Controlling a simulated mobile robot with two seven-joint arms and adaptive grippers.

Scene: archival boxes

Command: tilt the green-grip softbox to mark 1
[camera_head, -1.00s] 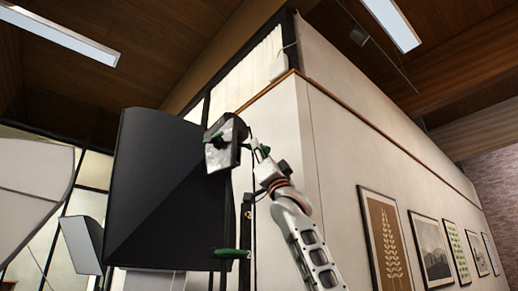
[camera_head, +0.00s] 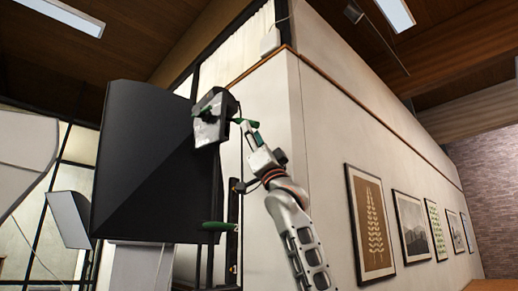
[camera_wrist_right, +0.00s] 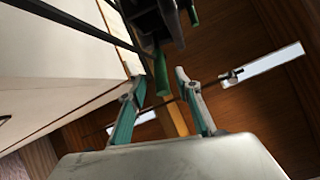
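The softbox (camera_head: 150,165) is a large black box left of centre in the head view. A dark grey head (camera_head: 210,118) with a pale panel is at its upper right. A green grip (camera_head: 239,121) sticks out from that head towards my right gripper (camera_head: 250,127). In the right wrist view the green grip (camera_wrist_right: 162,80) lies between the fingertips of my right gripper (camera_wrist_right: 164,76), which look apart, with a gap on the right. A lower green tab (camera_head: 213,226) has a small white 2 beside it. My left gripper is out of view.
A pale wall (camera_head: 330,140) with framed pictures (camera_head: 370,222) runs close behind my right arm. A dark stand (camera_head: 232,200) is below the softbox head. Another pale lamp panel (camera_head: 68,219) and a large white curved shape (camera_head: 25,155) are at left.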

